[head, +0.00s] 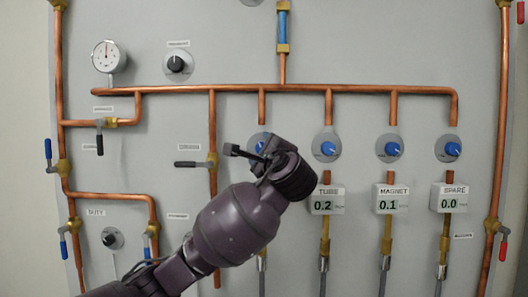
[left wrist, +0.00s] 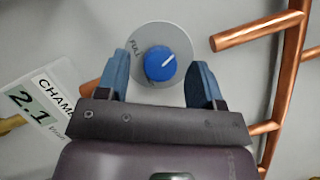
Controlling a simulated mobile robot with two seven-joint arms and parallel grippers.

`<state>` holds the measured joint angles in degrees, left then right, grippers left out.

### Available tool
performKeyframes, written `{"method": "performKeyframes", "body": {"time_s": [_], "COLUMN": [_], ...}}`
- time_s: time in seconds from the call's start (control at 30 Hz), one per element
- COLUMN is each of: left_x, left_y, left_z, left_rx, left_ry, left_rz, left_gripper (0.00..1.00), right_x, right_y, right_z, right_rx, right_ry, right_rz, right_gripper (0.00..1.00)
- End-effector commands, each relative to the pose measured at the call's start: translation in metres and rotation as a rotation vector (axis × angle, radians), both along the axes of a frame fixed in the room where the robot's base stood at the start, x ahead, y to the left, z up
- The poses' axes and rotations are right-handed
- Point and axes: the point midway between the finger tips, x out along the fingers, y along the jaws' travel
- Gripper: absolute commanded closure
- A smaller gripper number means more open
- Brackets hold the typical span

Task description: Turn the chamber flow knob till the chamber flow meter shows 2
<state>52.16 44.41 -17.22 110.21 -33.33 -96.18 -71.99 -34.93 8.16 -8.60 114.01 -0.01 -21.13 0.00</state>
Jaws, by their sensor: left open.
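The blue chamber flow knob (left wrist: 161,64) sits on a round grey plate marked FULL in the left wrist view. My left gripper (left wrist: 160,59) is open, with one finger on each side of the knob and a visible gap on both sides. In the head view the knob (head: 259,142) shows only in part behind my left gripper. The chamber flow meter (left wrist: 36,108) reads 2.1 at the left of the left wrist view, tilted in the picture. My arm hides it in the head view. My right gripper is not in view.
Similar blue knobs stand to the right: tube (head: 327,147), magnet (head: 390,148) and spare (head: 452,149). Their meters (head: 327,203) read 0.2, 0.1 and 0.0. A copper pipe (head: 270,88) runs above the knobs. A black lever (head: 190,164) is left of my gripper.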

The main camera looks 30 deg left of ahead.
Motion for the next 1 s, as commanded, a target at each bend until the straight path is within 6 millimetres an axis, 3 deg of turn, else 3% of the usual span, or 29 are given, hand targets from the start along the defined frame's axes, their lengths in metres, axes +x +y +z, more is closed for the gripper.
{"method": "performKeyframes", "body": {"time_s": [0.6, 1.0], "left_x": [-0.057, -0.065], "left_y": [-0.072, -0.081], "left_z": [-0.018, -0.02], "left_rx": [-0.002, -0.001], "left_ry": [0.0, 0.0], "left_rz": [-0.003, -0.001], "left_gripper": [0.39, 0.39], "right_x": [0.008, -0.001], "right_y": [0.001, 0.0], "right_z": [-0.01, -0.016], "right_rx": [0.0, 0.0], "right_ry": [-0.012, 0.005], "right_rz": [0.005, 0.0], "right_gripper": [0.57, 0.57]}}
